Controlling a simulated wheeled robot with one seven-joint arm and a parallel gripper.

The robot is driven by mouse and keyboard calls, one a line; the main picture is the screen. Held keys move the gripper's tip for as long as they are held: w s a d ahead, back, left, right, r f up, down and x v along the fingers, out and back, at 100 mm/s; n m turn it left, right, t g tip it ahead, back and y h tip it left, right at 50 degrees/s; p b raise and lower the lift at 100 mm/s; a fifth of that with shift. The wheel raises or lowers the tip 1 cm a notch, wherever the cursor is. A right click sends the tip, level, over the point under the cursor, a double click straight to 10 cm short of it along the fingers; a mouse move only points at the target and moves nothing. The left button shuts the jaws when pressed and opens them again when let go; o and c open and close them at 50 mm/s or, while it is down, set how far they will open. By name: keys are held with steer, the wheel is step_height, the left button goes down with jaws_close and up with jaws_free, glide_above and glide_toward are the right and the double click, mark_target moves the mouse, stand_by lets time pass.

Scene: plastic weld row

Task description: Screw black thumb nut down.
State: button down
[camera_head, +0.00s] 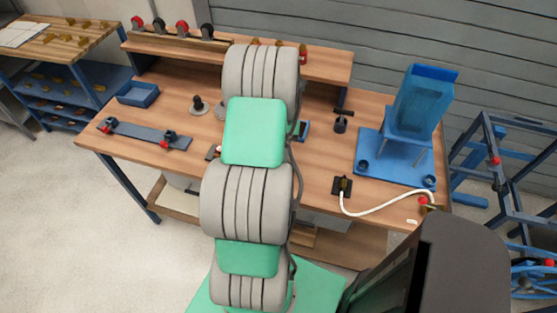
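I cannot make out for certain which part is the black thumb nut. A small black knob-like part (197,103) stands upright on a grey round base on the left half of the wooden bench (320,180). Another small dark cylindrical part (340,124) stands on the bench right of my arm. No thread or stud can be made out on either at this size. My arm reaches up the middle of the picture over the bench and hides the bench centre. My gripper is not visible; the arm links cover that area.
A blue-grey plate with dark red-topped clamps (150,134) and a blue tray (138,94) lie at left. A blue stand (415,120) and a white hose (385,206) are at right. A raised shelf (330,66) carries red and black round parts. Blue frames stand far right.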

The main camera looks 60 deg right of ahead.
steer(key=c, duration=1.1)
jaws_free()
